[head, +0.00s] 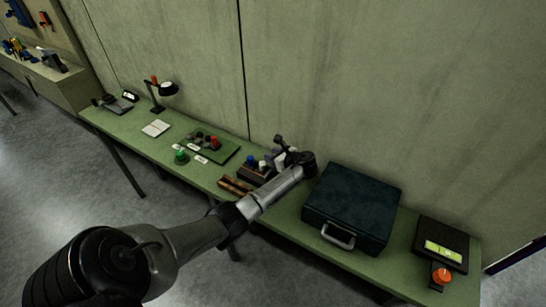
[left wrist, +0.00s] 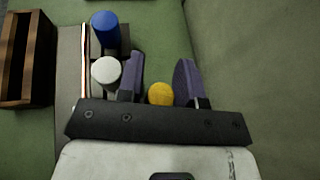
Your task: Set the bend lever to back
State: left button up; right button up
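A small control box (head: 250,174) stands on the green bench, with a blue knob (head: 251,159) and a pale knob (head: 262,164) on top. In the left wrist view I see a blue knob (left wrist: 105,28), a white knob (left wrist: 106,71) and a yellow knob (left wrist: 160,94). I cannot tell which of these belongs to the bend lever. My left gripper (head: 281,143) is over the right end of the box. In the left wrist view the gripper (left wrist: 160,80) has its two purple fingers apart, with the yellow knob showing between them. Its lower part is hidden. My right gripper is out of view.
A wooden tray (head: 235,186) lies in front of the box. A dark case (head: 352,203) stands close on the right. A green board with small parts (head: 222,152) lies to the left. The wall (head: 300,80) is close behind.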

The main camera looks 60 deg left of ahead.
pick_arm(q)
jog(key=shift+c, duration=0.3)
grip_shut()
